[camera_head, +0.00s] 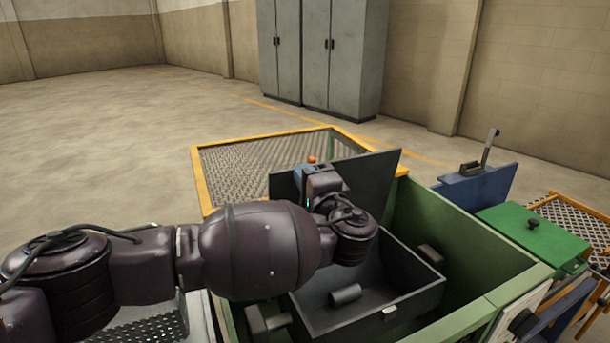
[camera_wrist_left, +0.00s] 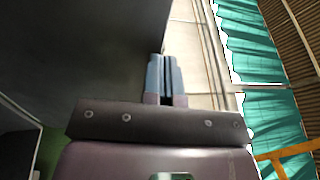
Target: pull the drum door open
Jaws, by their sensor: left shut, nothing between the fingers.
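A dark grey flat panel (camera_head: 372,182), which looks like the drum door, stands steeply tilted at the back of the green housing (camera_head: 455,235). An open dark grey box (camera_head: 405,310) with a small cylinder in it sits inside the housing below. My left arm reaches across from the left, and my left gripper (camera_head: 314,174) is at the panel's left part. In the left wrist view the gripper's blue fingers (camera_wrist_left: 165,76) are together and empty, beside a large dark surface (camera_wrist_left: 75,50). I cannot tell whether they touch it. My right gripper is not in view.
A yellow-framed mesh platform (camera_head: 225,160) lies behind the panel. A green lidded box (camera_head: 528,240) and a blue plate with a lever (camera_head: 478,185) stand at right. Grey cabinets (camera_head: 340,60) are at the far wall. The floor at left is clear.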

